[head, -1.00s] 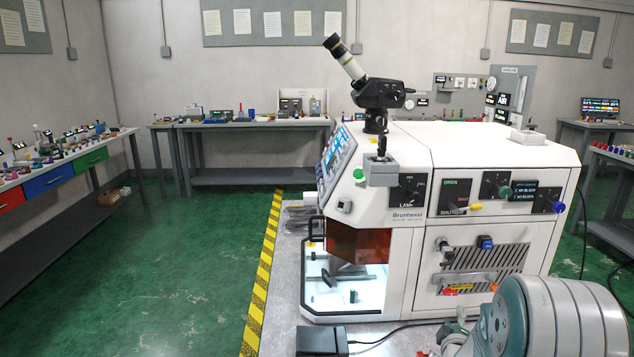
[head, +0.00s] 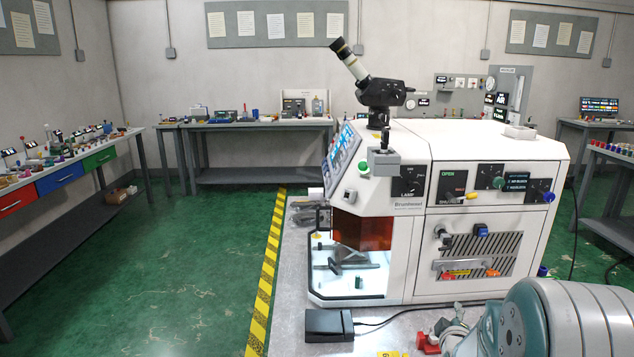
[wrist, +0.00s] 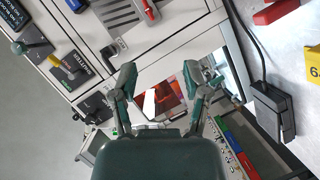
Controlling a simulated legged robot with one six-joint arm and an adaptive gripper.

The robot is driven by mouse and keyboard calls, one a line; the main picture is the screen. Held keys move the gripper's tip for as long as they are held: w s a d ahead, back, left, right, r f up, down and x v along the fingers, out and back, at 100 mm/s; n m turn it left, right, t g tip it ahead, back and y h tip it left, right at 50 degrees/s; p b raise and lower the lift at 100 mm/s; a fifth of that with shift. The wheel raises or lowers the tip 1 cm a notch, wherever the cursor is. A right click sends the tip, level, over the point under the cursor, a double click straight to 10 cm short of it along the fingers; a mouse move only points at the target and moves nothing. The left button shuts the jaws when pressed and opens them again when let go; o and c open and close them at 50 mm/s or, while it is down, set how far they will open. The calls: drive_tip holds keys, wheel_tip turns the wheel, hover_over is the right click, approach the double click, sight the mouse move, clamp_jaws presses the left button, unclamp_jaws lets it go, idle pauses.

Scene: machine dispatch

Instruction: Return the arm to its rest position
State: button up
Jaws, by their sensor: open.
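My gripper (wrist: 160,88) shows in the wrist view with its two fingers spread apart and nothing between them. Beyond the fingers are the white machine's side panel and its orange window (wrist: 165,98).
A black box (head: 328,324) with a cable lies on the metal table (head: 285,300) left of my arm. A red object (head: 430,341) lies close beside the arm. Green floor (head: 170,265) is clear beyond the yellow-black edge stripe (head: 262,305).

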drive_tip(key=s+a+r+m+g+y, duration=0.3)
drive_tip(key=s+a+r+m+g, duration=0.1)
drive_tip(key=s+a+r, duration=0.55)
drive_tip(key=s+a+r+m+g, duration=0.1)
drive_tip(key=s+a+m+g, duration=0.1)
drive_tip(key=s, duration=0.9)
drive_tip(key=s+a+r+m+g+y, duration=0.1)
drive_tip(key=s+a+m+g, duration=0.2)
drive_tip(key=s, duration=0.8)
drive_tip(key=shift+s+a+r+y, duration=0.15)
drive_tip(key=shift+s+a+y, duration=0.2)
drive_tip(key=shift+a, duration=0.35)
